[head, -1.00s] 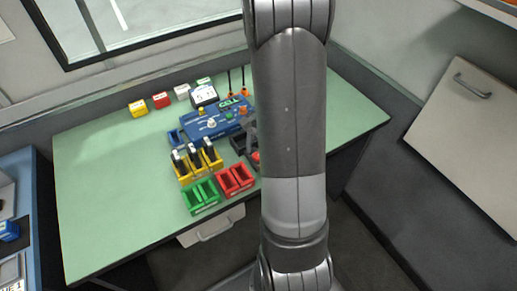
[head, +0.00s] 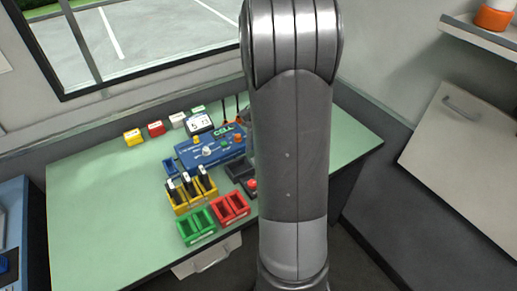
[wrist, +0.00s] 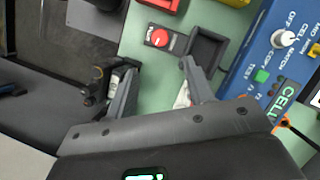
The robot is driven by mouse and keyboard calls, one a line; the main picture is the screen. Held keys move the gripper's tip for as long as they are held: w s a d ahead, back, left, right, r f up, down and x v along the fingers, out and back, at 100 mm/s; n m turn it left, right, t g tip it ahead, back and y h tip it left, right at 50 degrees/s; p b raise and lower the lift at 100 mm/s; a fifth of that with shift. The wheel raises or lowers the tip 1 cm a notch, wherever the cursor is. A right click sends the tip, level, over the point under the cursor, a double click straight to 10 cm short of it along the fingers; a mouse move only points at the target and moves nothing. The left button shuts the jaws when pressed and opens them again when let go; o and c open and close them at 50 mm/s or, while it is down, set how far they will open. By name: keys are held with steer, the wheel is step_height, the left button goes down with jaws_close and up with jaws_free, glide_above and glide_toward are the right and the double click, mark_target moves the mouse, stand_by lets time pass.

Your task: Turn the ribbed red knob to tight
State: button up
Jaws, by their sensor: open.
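The red knob (wrist: 160,38) sits on a small dark box with a white-marked label on the green table. In the head view the red knob (head: 252,184) shows just left of my arm, partly beside the red bins. Its ribs and pointer setting are too small to read. My gripper (wrist: 157,66) is open in the wrist view, its two fingers apart with nothing between them. The knob lies beyond the fingertips, roughly in line with the gap. In the head view my arm hides most of the gripper.
A blue panel (wrist: 272,62) with a white knob and green button stands right of the fingers. A black tray (wrist: 207,50) lies beside the knob's box. Red bins (head: 231,207), green bins (head: 196,226) and yellow holders (head: 190,194) stand nearby. The table's left side (head: 95,215) is clear.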

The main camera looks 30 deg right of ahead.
steer(key=n+g+h, duration=0.1)
steer(key=n+h, duration=0.5)
steer(key=n, duration=1.2)
glide_toward(252, 182)
steer(key=x, duration=0.8)
steer(key=shift+a, duration=0.1)
steer(key=shift+c, duration=0.5)
steer(key=c, duration=0.9)
